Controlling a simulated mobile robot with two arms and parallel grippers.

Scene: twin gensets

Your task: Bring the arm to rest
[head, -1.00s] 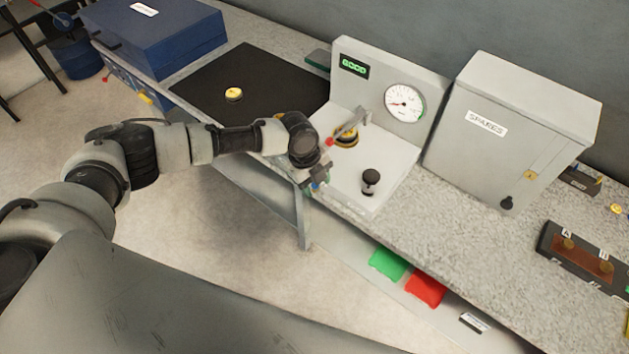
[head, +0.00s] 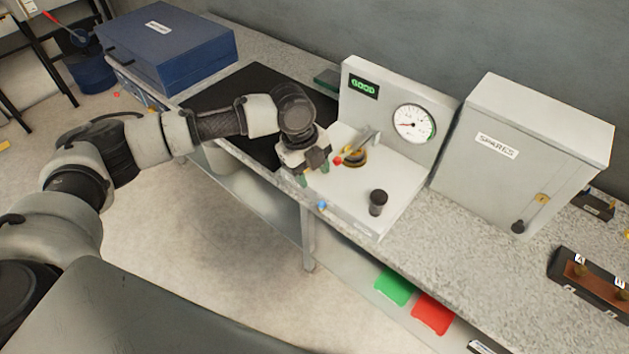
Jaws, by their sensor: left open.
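My left arm (head: 165,138) reaches in from the left, over the bench's front edge. My left gripper (head: 314,175) points down, open with nothing visible between its fingers, at the left edge of the test station (head: 352,211). Just right of it is the station's lever with a red end (head: 337,161), above a yellow and dark round part (head: 354,155). I cannot tell whether the gripper touches the station. My right gripper is not in view.
The station has a green GOOD display (head: 364,87), a gauge (head: 413,123) and a black knob (head: 377,202). A black mat (head: 262,88) lies behind my arm. A blue box (head: 170,48) is at the back left, the SPARES cabinet (head: 520,150) at the right.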

